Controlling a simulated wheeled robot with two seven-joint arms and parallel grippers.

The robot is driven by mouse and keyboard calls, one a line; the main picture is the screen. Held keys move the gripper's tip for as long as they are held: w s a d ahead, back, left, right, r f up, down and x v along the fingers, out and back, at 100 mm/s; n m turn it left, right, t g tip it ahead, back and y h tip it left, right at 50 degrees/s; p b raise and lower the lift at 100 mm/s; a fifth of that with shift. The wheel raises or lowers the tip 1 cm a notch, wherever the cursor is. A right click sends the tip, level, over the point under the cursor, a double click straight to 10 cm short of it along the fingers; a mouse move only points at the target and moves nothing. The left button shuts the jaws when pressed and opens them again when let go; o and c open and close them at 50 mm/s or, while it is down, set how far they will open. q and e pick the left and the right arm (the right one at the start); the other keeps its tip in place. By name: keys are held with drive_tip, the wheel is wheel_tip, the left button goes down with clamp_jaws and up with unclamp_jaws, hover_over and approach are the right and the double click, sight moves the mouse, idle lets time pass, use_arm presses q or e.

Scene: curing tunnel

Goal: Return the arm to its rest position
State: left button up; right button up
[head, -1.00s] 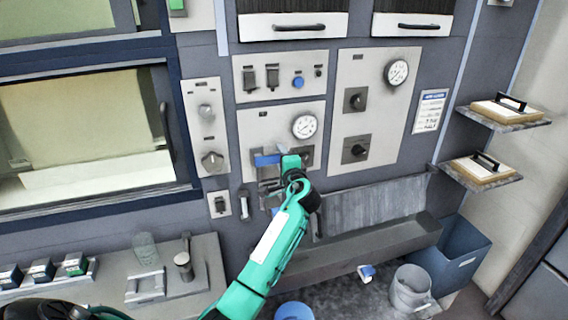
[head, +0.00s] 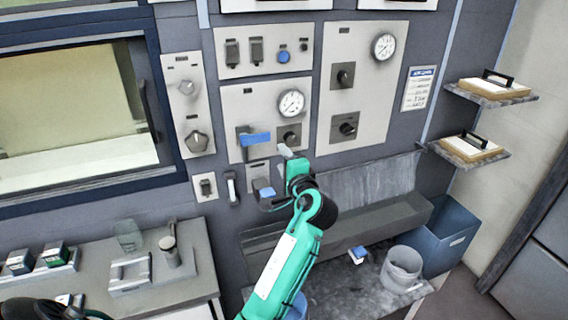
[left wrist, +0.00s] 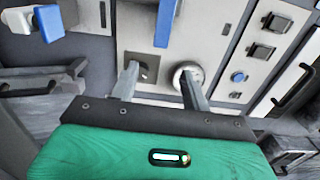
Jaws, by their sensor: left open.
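My left arm reaches up from the bottom of the head view to the control panel (head: 238,101). Its green gripper (head: 277,172) is just in front of the panel's lower part, to the lower right of a blue lever (head: 255,139). In the left wrist view the two grey fingers (left wrist: 160,84) are spread apart with nothing between them. The blue lever (left wrist: 165,22) shows beyond the fingertips, apart from them. A second blue handle (left wrist: 48,22) shows at the upper left there. My right gripper is not in view.
A round gauge (head: 291,102) and dark knobs are on the panel. Below it are a grey trough (head: 375,225), a grey bucket (head: 402,268) and a blue bin (head: 446,236). A bench (head: 200,275) with small items stands at left. Two shelves (head: 470,152) jut out at right.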

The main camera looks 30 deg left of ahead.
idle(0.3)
use_arm(q)
drive_tip(key=w+d+f+m+h, duration=0.1)
drive_tip(key=w+d+f+h, duration=0.1)
drive_tip(key=f, duration=0.7)
drive_tip(key=w+d+f+m+h, duration=0.1)
drive_tip(key=f+m+h, duration=0.1)
drive_tip(key=f, duration=0.7)
drive_tip(key=s+d+f+g+h, duration=0.1)
drive_tip(key=s+d+f+h, duration=0.15)
drive_tip(key=f, duration=0.95)
drive_tip(key=s+d+f+g+h, duration=0.1)
drive_tip(key=s+d+f+h, duration=0.15)
drive_tip(key=f, duration=0.95)
drive_tip(key=s+d+f+n+g+h, duration=0.1)
drive_tip(key=s+f+n+g+h, duration=0.2)
drive_tip(key=s+f, duration=1.55)
drive_tip(key=s+f+n+g, duration=0.2)
drive_tip(key=s+f, duration=0.3)
drive_tip(key=s, duration=0.7)
drive_tip(key=s+a+f+n+g+h, duration=0.1)
drive_tip(key=s+f, duration=0.5)
drive_tip(key=s, duration=0.6)
drive_tip(key=s+f+n+g, duration=0.2)
drive_tip(key=s+f, duration=0.4)
drive_tip(key=s, duration=0.6)
drive_tip(key=shift+s+a+f+n+g+h, duration=0.25)
drive_tip(key=shift+s+a+n+g+h, duration=0.05)
drive_tip(key=shift+a+n+h, duration=0.1)
